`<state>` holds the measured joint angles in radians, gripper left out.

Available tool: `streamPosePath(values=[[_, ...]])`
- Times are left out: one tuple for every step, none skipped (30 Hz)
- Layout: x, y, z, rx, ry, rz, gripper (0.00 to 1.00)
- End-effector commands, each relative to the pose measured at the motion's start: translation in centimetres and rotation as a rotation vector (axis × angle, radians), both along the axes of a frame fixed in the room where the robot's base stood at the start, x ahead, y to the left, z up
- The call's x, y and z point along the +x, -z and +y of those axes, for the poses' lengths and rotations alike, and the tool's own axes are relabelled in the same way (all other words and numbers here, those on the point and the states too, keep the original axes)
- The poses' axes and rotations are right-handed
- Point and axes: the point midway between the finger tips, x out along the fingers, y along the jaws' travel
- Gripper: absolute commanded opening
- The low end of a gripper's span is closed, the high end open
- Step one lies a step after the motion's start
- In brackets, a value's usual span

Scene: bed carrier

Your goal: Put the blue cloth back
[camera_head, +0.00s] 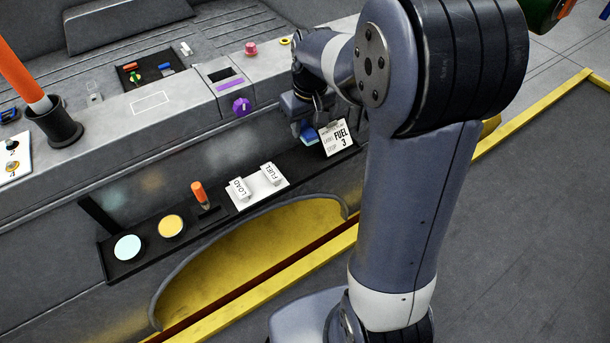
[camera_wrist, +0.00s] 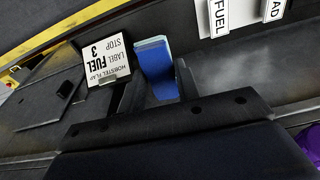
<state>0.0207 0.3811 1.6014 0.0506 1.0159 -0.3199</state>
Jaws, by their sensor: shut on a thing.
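The blue cloth (camera_wrist: 153,60) shows in the wrist view as a folded blue piece with a lighter end, between the fingers of my gripper (camera_wrist: 158,82). My gripper is shut on it. In the head view the cloth (camera_head: 309,138) is a small blue patch below my gripper (camera_head: 303,126), at the right end of the black shelf (camera_head: 218,214). A white card reading FUEL 3 (camera_head: 339,138) stands just right of the cloth; in the wrist view the card (camera_wrist: 102,67) is close beside a finger. I cannot tell whether the cloth touches the shelf.
On the shelf are white LOAD and FUEL tags (camera_head: 257,186), an orange-handled tool (camera_head: 200,196), a yellow disc (camera_head: 171,226) and a pale blue disc (camera_head: 127,248). The ledge above holds a purple knob (camera_head: 241,107) and a black cup (camera_head: 57,126) with an orange rod.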

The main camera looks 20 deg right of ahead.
Motion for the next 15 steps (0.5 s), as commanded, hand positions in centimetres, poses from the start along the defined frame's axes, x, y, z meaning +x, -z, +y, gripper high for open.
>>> streamPosePath(values=[[-0.1, 0.6, 0.0, 0.0, -0.011, -0.003, 0.1], [-0.1, 0.5, 0.0, 0.0, -0.016, -0.003, 0.1], [-0.2, 0.3, 0.0, 0.0, -0.023, -0.003, 0.1], [-0.2, 0.2, 0.0, 0.001, -0.028, -0.003, 0.1], [-0.3, 0.2, 0.0, 0.001, -0.031, -0.003, 0.1], [-0.3, 0.2, 0.0, 0.001, -0.036, -0.001, 0.1], [-0.4, 0.4, 0.0, 0.0, -0.037, 0.0, 0.1], [-0.4, 0.7, 0.0, 0.001, -0.039, 0.001, 0.1], [-0.4, 1.3, 0.0, 0.001, -0.04, 0.003, 0.1], [-0.5, 1.8, 0.0, 0.001, -0.04, 0.004, 0.1], [-0.5, 2.4, 0.0, 0.001, -0.04, 0.004, 0.1], [-0.5, 3.2, 0.0, 0.001, -0.039, 0.005, 0.1], [-0.5, 3.8, 0.0, 0.001, -0.039, 0.005, 0.1], [-0.5, 4.3, 0.0, 0.001, -0.039, 0.005, 0.1], [-0.4, 4.9, 0.0, 0.001, -0.039, 0.004, 0.1]])
